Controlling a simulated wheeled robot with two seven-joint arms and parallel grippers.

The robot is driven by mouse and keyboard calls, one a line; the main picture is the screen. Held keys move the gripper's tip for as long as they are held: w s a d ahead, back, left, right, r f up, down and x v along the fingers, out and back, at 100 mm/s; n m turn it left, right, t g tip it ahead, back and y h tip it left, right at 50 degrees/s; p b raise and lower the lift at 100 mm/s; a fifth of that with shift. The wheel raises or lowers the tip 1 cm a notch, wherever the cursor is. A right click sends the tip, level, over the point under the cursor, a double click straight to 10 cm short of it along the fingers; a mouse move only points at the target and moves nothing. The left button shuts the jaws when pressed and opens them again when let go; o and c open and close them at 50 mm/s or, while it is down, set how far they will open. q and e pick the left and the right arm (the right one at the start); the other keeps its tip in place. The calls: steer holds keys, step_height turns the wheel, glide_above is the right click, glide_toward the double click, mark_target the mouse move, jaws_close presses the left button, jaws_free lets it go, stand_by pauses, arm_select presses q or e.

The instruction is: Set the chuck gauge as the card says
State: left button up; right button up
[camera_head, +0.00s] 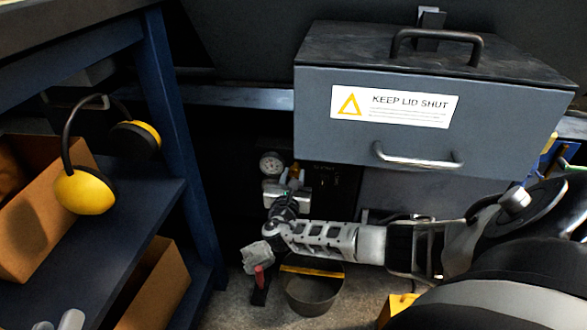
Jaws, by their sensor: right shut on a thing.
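A small round gauge (272,164) with a white face sits on a pale regulator body (274,191) in the dark recess below a grey box. Its reading is too small to tell. My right gripper (277,212) reaches in from the right, just below the gauge. It is shut on what seems to be the regulator's knob, mostly hidden by the fingers. Two pale rounded tips at the bottom left look like my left gripper (58,321), cut off by the frame edge. A dark panel (330,183) beside the gauge is unreadable. I cannot make out a setting card.
The grey box (320,125) labelled KEEP LID SHUT overhangs the recess. A blue shelf (130,210) at left holds yellow ear defenders (85,192) and cardboard boxes (25,225). A round pan (313,294) and a red-handled item (259,278) are below my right gripper.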

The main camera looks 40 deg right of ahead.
steer(key=shift+a+r+n+p, duration=0.1)
steer(key=shift+r+n+p, duration=0.05)
steer(key=shift+n+p, duration=0.2)
steer(key=shift+n, duration=0.45)
arm_select(q)
steer(key=shift+s+a+f+g+y+p, duration=0.1)
steer(key=shift+s+f+g+y+p, duration=0.25)
steer(key=shift+f+p, duration=0.2)
steer(key=shift+s+a+f+g+y+p, duration=0.1)
steer(key=shift+f+g+y+p, duration=0.15)
steer(key=shift+f+g+p, duration=0.25)
arm_select(e)
steer(key=shift+f+n, duration=0.2)
steer(key=shift+n, duration=1.2)
steer(key=o, duration=1)
steer(key=shift+s+a+r+p, duration=0.1)
steer(key=shift+s+a+p, duration=0.15)
steer(key=shift+p, duration=0.1)
arm_select(q)
steer(key=f+g+y+p, duration=0.1)
steer(key=p, duration=0.1)
steer(key=a+f+m+y+p, duration=0.1)
steer(key=p, duration=0.2)
steer(key=shift+s+a+f+m+g, duration=0.15)
steer(key=shift+a+m+g, duration=0.15)
steer(key=shift+g, duration=0.05)
arm_select(e)
steer(key=v, duration=1.5)
steer(key=shift+a, duration=0.2)
